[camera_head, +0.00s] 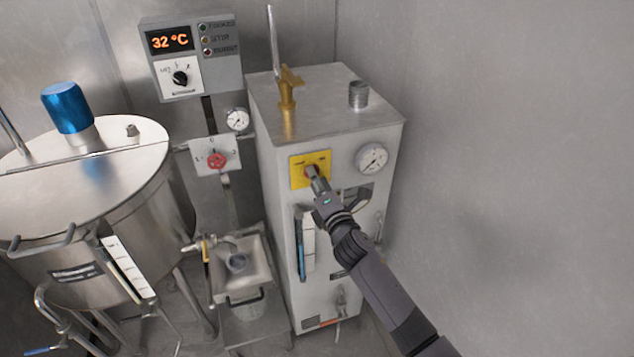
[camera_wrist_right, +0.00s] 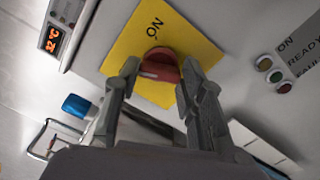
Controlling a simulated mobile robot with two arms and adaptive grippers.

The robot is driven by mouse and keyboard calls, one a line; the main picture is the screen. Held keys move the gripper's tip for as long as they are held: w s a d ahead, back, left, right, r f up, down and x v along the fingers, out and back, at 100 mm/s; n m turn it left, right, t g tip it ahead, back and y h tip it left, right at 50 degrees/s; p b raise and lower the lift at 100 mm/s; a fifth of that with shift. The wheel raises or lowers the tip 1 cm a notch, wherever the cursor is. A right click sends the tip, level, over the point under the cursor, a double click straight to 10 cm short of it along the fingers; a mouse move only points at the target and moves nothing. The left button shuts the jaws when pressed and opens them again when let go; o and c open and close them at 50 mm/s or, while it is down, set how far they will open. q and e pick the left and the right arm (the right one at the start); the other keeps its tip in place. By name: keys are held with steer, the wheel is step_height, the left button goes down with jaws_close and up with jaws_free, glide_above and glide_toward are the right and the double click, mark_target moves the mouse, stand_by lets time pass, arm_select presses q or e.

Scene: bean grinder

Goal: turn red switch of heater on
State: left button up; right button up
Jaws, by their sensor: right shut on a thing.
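The heater (camera_head: 330,110) is a tall metal box right of centre in the head view. Its red switch (camera_wrist_right: 159,66) sits on a yellow plate (camera_head: 297,180) on the upper front face; the plate also fills the upper middle of the right wrist view (camera_wrist_right: 188,32). My right gripper (camera_head: 313,173) reaches up to the plate from the lower right. In the right wrist view its two fingers (camera_wrist_right: 157,75) stand on either side of the red switch, shut on it. The fingers partly cover the switch in the head view. My left gripper is not in view.
A pressure gauge (camera_head: 371,158) sits right of the plate. A brass valve (camera_head: 289,85) stands on the heater's top. Left are a control box (camera_head: 190,55) reading 32 °C, another red knob (camera_head: 216,160) and a large steel tank (camera_head: 80,200). The wall at right is bare.

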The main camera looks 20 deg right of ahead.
steer(key=m, duration=1.3)
steer(key=shift+f+m, duration=0.1)
steer(key=shift+m, duration=0.3)
steer(key=o, duration=1.1)
steer(key=shift+o, duration=0.2)
steer(key=s, duration=1.2)
steer(key=shift+d, duration=0.15)
